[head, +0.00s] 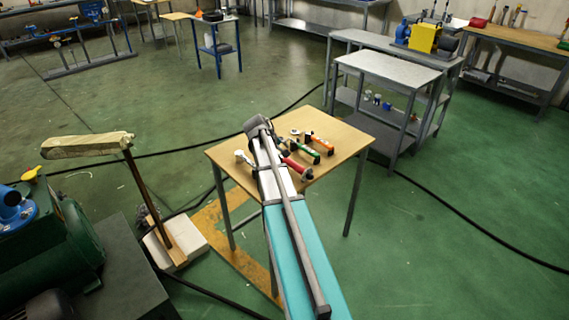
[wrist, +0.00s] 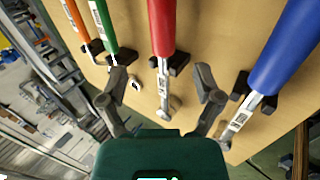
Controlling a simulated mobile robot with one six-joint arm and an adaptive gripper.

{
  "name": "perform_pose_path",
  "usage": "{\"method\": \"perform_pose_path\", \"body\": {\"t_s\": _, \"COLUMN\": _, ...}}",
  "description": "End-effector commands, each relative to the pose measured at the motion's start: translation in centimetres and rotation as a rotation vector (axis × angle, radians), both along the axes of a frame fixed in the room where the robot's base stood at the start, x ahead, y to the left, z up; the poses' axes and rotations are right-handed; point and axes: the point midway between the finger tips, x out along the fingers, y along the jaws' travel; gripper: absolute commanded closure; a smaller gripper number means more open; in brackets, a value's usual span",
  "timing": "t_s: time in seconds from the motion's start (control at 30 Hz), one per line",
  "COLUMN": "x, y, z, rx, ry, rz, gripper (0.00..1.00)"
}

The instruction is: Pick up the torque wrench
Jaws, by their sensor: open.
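Several tools with coloured handles lie on a small wooden-topped table (head: 228,154), propped on dark holders. The frames do not clearly show which is the torque wrench. A red-handled tool (wrist: 162,28) has a metal shaft running down between the fingers of my open gripper (wrist: 162,84). The fingers are apart, one on each side of the shaft, and hold nothing. I cannot tell how high they are above it. The red handle (head: 297,166) also shows in the head view, beside my arm. A blue-handled tool (wrist: 284,48) lies to the right in the wrist view.
Green-handled (wrist: 103,24) and orange-handled (wrist: 76,18) tools lie left of the red one, on their own holders. A grey metal table (head: 390,68) stands behind the wooden table to the right. A black cable (head: 440,205) crosses the green floor.

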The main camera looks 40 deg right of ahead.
Motion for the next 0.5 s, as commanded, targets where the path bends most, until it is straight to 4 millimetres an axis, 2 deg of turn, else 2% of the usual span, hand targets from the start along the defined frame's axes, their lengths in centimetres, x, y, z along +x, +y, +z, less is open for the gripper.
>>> {"method": "perform_pose_path", "body": {"t_s": 0.03, "x": 0.1, "y": -0.3, "z": -0.8, "rx": 0.0, "ry": 0.0, "rz": 0.0, "gripper": 0.17}}
{"method": "perform_pose_path", "body": {"t_s": 0.2, "x": 0.2, "y": -1.0, "z": -1.9, "rx": 0.001, "ry": 0.0, "rz": 0.0, "gripper": 0.17}}
{"method": "perform_pose_path", "body": {"t_s": 0.5, "x": 0.2, "y": -1.4, "z": -2.2, "rx": 0.001, "ry": 0.0, "rz": 0.0, "gripper": 0.17}}
